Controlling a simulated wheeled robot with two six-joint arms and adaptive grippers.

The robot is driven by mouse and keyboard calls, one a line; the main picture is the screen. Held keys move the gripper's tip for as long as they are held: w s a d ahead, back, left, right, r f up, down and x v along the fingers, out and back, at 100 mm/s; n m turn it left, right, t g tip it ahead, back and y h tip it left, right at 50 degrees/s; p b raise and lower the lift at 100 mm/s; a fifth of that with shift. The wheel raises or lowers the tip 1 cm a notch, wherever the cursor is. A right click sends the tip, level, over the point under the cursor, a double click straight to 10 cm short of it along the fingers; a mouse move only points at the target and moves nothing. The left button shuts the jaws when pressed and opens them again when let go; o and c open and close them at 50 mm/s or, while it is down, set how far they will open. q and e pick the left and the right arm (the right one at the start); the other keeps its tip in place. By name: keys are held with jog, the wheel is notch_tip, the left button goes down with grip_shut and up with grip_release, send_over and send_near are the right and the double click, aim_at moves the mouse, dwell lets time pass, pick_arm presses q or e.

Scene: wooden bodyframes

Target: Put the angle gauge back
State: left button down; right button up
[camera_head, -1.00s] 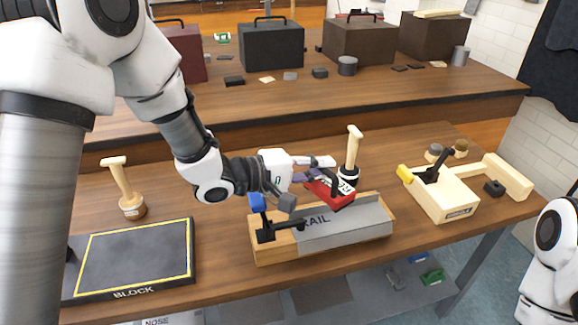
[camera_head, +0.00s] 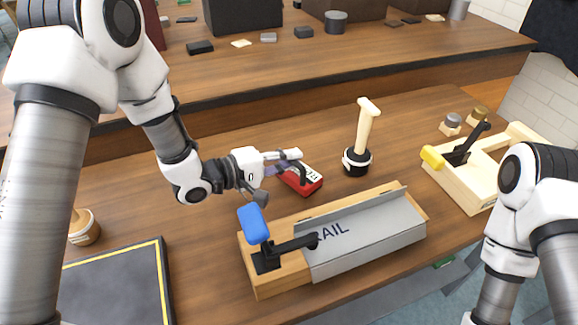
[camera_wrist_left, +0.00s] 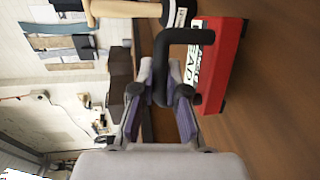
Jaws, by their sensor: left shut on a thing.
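The angle gauge appears to be the red block (camera_head: 304,181) with a white label and a black handle. It is behind the wooden rail fixture (camera_head: 270,288), left of a wooden-handled tool. My left gripper (camera_head: 288,165) is shut on its black handle. In the left wrist view the gripper (camera_wrist_left: 160,100) has its fingers around the black handle, and the red body (camera_wrist_left: 223,65) shows part of a label, "EAD". I cannot tell whether the block touches the table. My right arm shows at the right, but its gripper is out of view.
The wooden-handled tool (camera_head: 363,140) stands upright close to the red block's right. The rail fixture has a blue-ended clamp lever (camera_head: 253,223). A pale wooden fixture (camera_head: 470,178) stands at right. A black board (camera_head: 110,290) lies at front left. Table behind the red block is clear.

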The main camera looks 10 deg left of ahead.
pick_arm(q)
jog(key=shift+f, duration=0.7)
jog(key=c, duration=1.2)
grip_release()
jog(key=shift+f, duration=0.15)
jog(key=shift+r, duration=0.2)
jog(key=p+v, duration=0.1)
jog(key=v, duration=1.1)
jog(key=shift+s, duration=0.1)
